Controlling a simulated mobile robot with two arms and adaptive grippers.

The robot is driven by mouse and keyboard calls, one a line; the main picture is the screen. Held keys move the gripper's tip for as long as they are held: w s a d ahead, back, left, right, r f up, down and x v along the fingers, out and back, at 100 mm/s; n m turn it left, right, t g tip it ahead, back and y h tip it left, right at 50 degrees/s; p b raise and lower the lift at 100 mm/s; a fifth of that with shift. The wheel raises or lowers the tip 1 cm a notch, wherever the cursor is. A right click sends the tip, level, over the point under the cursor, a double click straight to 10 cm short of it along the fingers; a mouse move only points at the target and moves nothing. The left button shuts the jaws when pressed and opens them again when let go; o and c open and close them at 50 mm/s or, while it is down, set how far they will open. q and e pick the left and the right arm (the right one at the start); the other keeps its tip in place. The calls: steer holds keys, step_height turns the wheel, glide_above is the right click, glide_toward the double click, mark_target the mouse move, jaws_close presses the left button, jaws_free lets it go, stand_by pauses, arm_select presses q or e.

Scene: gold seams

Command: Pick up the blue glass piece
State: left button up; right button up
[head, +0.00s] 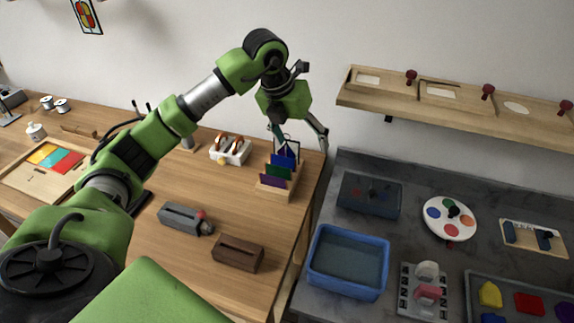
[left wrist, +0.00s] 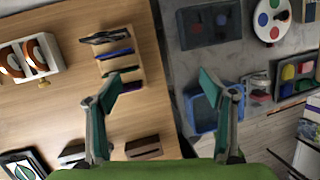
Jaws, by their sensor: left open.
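The blue glass piece (head: 286,161) stands upright in a wooden slotted rack (head: 277,193) near the right end of the wooden table. In the left wrist view it is a thin blue strip (left wrist: 116,54) seen from above. A green piece (head: 278,172) and a purple piece (head: 272,181) stand in front of it, and a dark-framed piece behind it. My left gripper (head: 302,137) is open and empty above the rack's back end, apart from the blue piece. In the left wrist view its fingers (left wrist: 163,90) are spread wide. My right gripper is not in view.
A white holder (head: 230,152) with brown rolls stands left of the rack. A grey tool (head: 183,217) and a dark brown slotted block (head: 237,254) lie nearer. Right of a gap, a grey bench holds a blue tub (head: 347,289). A wall shelf (head: 450,112) juts out at right.

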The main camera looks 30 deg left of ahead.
arm_select(q)
steer(key=a+n+y, duration=0.1)
steer(key=a+y, duration=0.1)
steer(key=a, duration=0.5)
glide_above(283, 161)
steer(key=s, duration=0.2)
steer(key=shift+g, duration=0.3)
step_height(283, 161, down, 6)
steer(key=shift+d+f+p, duration=0.1)
steer(key=shift+f+p, duration=0.1)
steer(key=shift+p, duration=0.2)
steer(key=shift+w+f, duration=0.1)
steer(key=shift+f, duration=0.25)
steer(key=shift+w+f+p, duration=0.15)
steer(key=shift+f+p, duration=0.3)
steer(key=shift+f, duration=0.1)
steer(key=p+x, duration=0.1)
steer(key=x, duration=0.2)
steer(key=shift+f, duration=0.3)
steer(key=shift+w+f, duration=0.2)
steer(key=shift+f, duration=0.1)
steer(key=c, duration=1.2)
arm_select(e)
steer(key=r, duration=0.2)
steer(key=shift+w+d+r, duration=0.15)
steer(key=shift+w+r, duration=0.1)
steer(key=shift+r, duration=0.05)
